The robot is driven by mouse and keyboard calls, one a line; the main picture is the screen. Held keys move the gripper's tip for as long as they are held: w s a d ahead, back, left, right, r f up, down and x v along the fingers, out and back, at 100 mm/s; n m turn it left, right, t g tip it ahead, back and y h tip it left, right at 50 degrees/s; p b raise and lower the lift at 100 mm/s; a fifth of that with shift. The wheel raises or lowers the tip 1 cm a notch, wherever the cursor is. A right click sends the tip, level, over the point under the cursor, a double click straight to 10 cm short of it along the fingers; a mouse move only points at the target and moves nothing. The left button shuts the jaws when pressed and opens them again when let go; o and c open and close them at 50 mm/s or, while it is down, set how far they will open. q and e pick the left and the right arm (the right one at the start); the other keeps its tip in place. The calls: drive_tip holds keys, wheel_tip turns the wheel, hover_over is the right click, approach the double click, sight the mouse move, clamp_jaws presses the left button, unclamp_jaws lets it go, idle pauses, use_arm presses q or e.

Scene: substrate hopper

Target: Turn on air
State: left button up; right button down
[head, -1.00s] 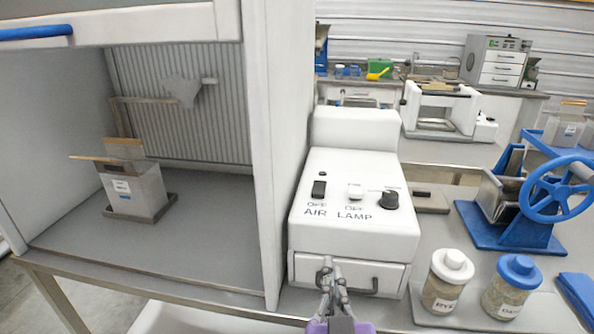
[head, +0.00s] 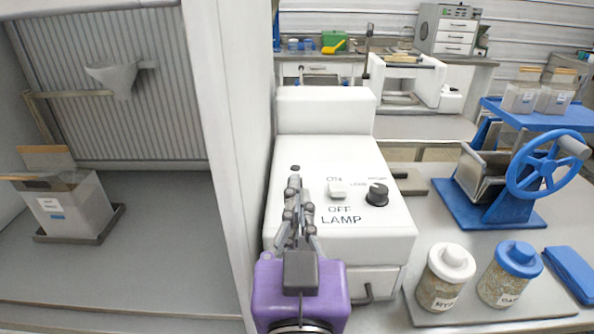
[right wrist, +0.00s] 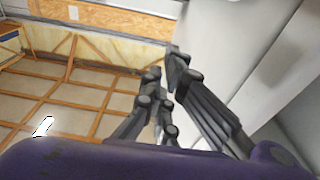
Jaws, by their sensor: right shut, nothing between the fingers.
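The white control box (head: 390,238) stands right of the cabinet, with a sloped top panel. Its AIR switch and label are hidden behind my right gripper (head: 296,185), whose fingers are closed together and empty over the left part of the panel. I cannot tell whether the fingertips touch the switch. A small dark indicator (head: 295,168) shows just beyond the fingertips. The lamp switch (head: 338,189) is white, with OFF and LAMP printed below it, and the dark knob (head: 377,193) is to its right. The gripper also shows in the right wrist view (right wrist: 165,65). My left gripper is not in view.
The cabinet's side post (head: 222,160) rises close left of the box. A clear-sided container (head: 70,215) stands inside the cabinet. A white-lidded jar (head: 446,278), a blue-lidded jar (head: 509,275) and a blue handwheel device (head: 515,190) stand to the right.

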drive_tip(key=w+b, duration=0.4)
drive_tip(key=w, duration=0.1)
drive_tip(key=shift+w+a+r, duration=0.1)
drive_tip(key=shift+w+r, duration=0.05)
drive_tip(key=shift+r, duration=0.05)
drive_tip(key=w, duration=0.2)
drive_tip(key=w+f, duration=0.1)
drive_tip(key=w, duration=0.1)
drive_tip(key=w+f, duration=0.1)
drive_tip(key=w, duration=0.1)
drive_tip(key=shift+p, duration=0.35)
drive_tip(key=shift+w+f, duration=0.1)
drive_tip(key=shift+f, duration=0.3)
